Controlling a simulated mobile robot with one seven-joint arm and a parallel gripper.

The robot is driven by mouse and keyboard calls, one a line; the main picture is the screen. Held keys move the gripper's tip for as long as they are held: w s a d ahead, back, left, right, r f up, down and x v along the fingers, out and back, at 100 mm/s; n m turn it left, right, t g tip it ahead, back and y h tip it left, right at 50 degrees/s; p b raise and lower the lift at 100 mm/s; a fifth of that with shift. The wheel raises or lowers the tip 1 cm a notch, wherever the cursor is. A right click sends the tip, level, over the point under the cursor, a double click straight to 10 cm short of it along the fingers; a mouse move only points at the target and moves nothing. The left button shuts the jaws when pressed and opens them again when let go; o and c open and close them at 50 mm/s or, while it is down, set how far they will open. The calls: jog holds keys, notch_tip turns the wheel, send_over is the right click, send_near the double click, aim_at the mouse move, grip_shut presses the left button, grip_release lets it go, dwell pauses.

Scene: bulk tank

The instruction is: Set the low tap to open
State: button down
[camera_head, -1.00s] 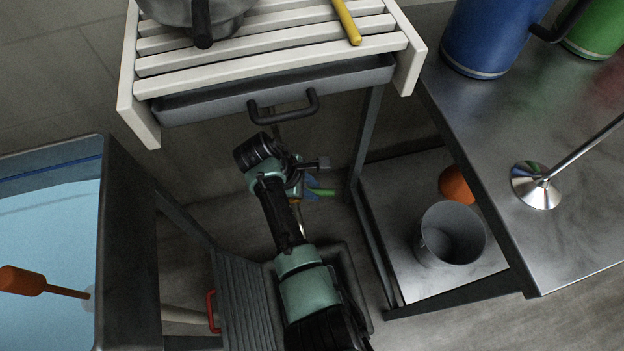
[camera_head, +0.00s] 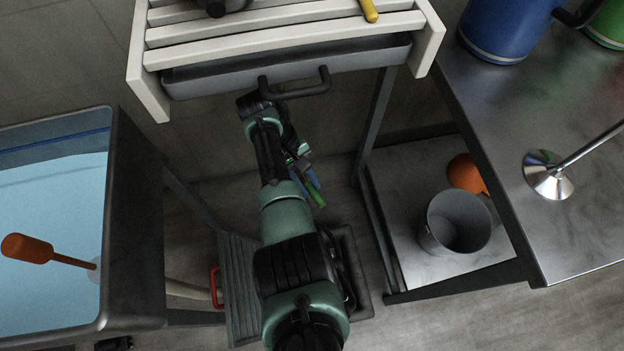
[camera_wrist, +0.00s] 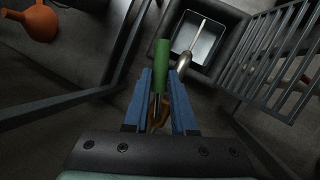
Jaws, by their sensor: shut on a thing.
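A green lever handle (camera_wrist: 161,62), apparently that of the low tap, sits between the blue fingers of my gripper (camera_wrist: 163,90) in the wrist view. My gripper is shut on it, and the handle's free end sticks out past the fingertips. A brass-coloured part (camera_wrist: 157,118) shows between the fingers and may be the tap body. A metal spout or pipe (camera_wrist: 185,62) lies just right of the fingertips. In the head view the green handle (camera_head: 317,197) points down and right beside my gripper (camera_head: 309,179). My arm hides most of the tap.
A grey drawer with a black handle (camera_head: 295,90) hangs under the slatted rack (camera_head: 290,38), close above my arm. A tank of blue liquid (camera_head: 110,230) stands left, with a red handle (camera_head: 215,287) low beside it. A bucket (camera_head: 435,235) stands on the right lower shelf.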

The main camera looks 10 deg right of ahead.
jog(key=shift+a+m+g+y+b, duration=0.3)
jog(key=shift+a+m, duration=0.1)
jog(key=shift+m, duration=0.6)
jog(key=c, duration=0.7)
grip_release()
jog(key=shift+c, duration=0.2)
